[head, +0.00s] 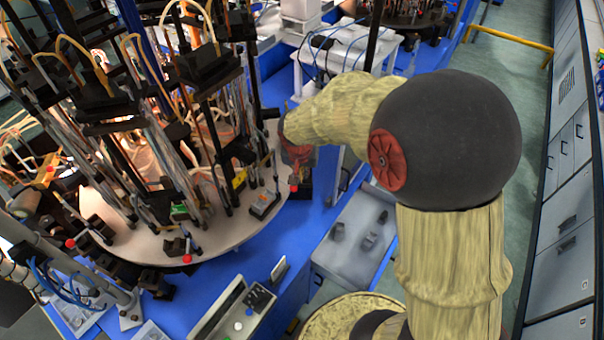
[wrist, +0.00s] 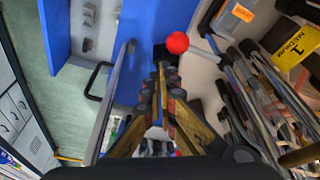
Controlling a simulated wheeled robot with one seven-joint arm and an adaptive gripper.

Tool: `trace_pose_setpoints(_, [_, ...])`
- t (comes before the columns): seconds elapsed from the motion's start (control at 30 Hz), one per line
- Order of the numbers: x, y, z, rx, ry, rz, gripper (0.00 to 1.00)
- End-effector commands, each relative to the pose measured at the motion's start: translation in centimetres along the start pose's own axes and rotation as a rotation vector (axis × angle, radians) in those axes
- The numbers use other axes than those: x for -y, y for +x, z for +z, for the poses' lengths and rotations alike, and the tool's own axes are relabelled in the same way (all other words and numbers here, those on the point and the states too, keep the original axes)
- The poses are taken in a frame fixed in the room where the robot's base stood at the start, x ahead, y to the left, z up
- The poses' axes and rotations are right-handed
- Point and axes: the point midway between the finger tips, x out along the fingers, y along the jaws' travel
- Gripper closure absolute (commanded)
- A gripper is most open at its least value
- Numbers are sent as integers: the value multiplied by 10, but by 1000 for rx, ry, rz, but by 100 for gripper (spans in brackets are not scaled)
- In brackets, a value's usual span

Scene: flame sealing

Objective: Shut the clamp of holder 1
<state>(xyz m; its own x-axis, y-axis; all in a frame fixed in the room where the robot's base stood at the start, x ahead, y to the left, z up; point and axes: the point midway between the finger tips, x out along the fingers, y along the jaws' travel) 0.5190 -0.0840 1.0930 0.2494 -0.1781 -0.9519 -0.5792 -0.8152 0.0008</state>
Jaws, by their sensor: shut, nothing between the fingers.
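My gripper (wrist: 167,76) is shut and empty in the wrist view, its fingertips together just short of a red ball knob (wrist: 177,42). The knob sits by a dark block (wrist: 162,58) at the rim of the round plate. In the head view, a red knob (head: 294,187) shows just below my gripper (head: 296,158) at the plate's right edge. Whether the fingers touch the knob, and the clamp's position, I cannot tell.
The round plate (head: 235,222) carries a crowd of glass tubes, rods and hoses to the left. Other red-knobbed clamps (head: 187,258) stand along its front rim. A grey tray (head: 352,240) lies right of the plate.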

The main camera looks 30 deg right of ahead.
Motion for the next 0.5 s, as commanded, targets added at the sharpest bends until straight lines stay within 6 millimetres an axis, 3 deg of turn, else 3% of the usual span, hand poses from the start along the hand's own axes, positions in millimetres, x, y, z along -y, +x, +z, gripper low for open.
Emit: trace_pose_setpoints(0.5, [-1, -7, 19, -1, 8, 1, 100])
